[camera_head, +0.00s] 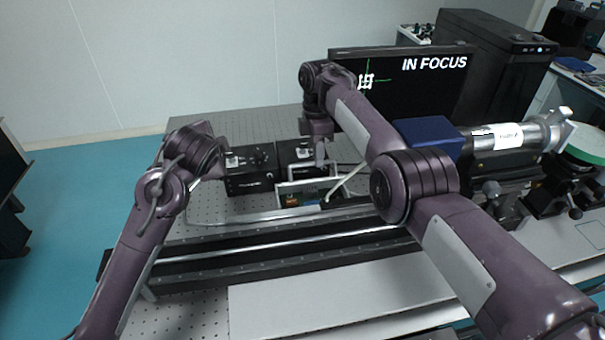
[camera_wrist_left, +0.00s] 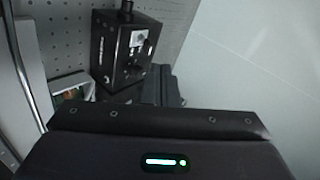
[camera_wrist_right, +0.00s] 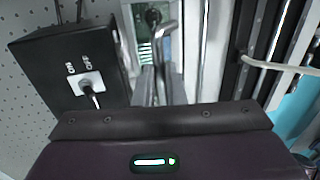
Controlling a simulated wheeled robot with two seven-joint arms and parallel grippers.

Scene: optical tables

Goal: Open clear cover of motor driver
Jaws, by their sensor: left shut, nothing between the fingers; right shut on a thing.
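The motor driver (camera_head: 293,201) is a low box with a pale frame and green circuit parts, behind the long rail. Its clear cover (camera_head: 307,184) shows as a pale-edged panel above the parts. My right gripper (camera_head: 321,160) reaches down over it from behind and is shut on the cover; the exact contact is hard to see. In the right wrist view the green board (camera_wrist_right: 145,50) shows beyond the fingers, beside a shiny bent bar. My left gripper (camera_head: 215,170) is shut and empty, left of the driver near a black box. The left wrist view shows part of the driver (camera_wrist_left: 72,92).
Two black switch boxes, a left one (camera_head: 249,171) and a right one (camera_head: 296,153), stand behind the driver. A long black rail (camera_head: 280,250) runs in front. A monitor (camera_head: 430,85) reads IN FOCUS. A silver-and-blue optical tube (camera_head: 508,137) lies to the right. The perforated table is free at the back left.

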